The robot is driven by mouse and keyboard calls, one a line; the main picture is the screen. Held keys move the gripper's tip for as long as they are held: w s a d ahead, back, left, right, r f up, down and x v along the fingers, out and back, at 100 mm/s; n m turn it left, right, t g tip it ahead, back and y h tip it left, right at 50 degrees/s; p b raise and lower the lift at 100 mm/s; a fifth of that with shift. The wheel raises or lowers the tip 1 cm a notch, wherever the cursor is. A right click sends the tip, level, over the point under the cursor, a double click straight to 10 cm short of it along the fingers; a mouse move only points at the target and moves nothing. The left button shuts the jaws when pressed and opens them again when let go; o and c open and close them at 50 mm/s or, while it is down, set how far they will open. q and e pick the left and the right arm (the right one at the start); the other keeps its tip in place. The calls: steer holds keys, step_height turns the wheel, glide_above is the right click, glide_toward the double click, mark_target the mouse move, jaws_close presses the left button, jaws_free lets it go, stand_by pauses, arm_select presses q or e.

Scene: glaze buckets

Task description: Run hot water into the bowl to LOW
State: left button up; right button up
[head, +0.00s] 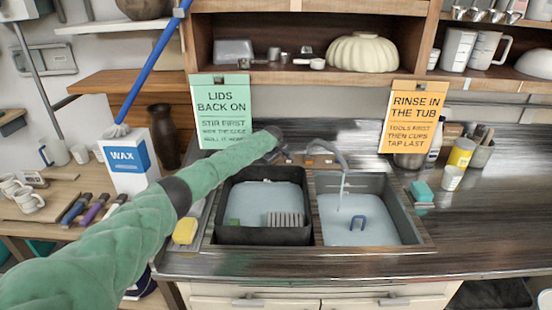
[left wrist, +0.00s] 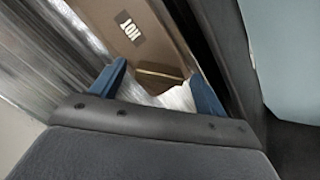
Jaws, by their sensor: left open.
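My left gripper (head: 281,152) is at the back of the sink, left of the tap spout (head: 340,158). In the left wrist view its blue fingertips (left wrist: 158,88) are apart, with a brown block (left wrist: 150,45) labelled HOT beyond and between them. Contact cannot be told. A thin pale line, seemingly a water stream, drops from the spout. I cannot read a LOW mark. My right gripper is not in view.
A dark tub (head: 263,236) with pale water and a ribbed block fills the left bowl. A yellow sponge (head: 185,231) lies left of it. Two signs (head: 221,112) (head: 413,115) hang from the shelf above. The counter right of the sink is mostly clear in front.

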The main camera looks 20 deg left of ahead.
arm_select(q)
steer(key=shift+w+f, duration=0.1)
steer(key=shift+f, duration=0.05)
steer(key=shift+c, duration=0.4)
steer(key=c, duration=0.9)
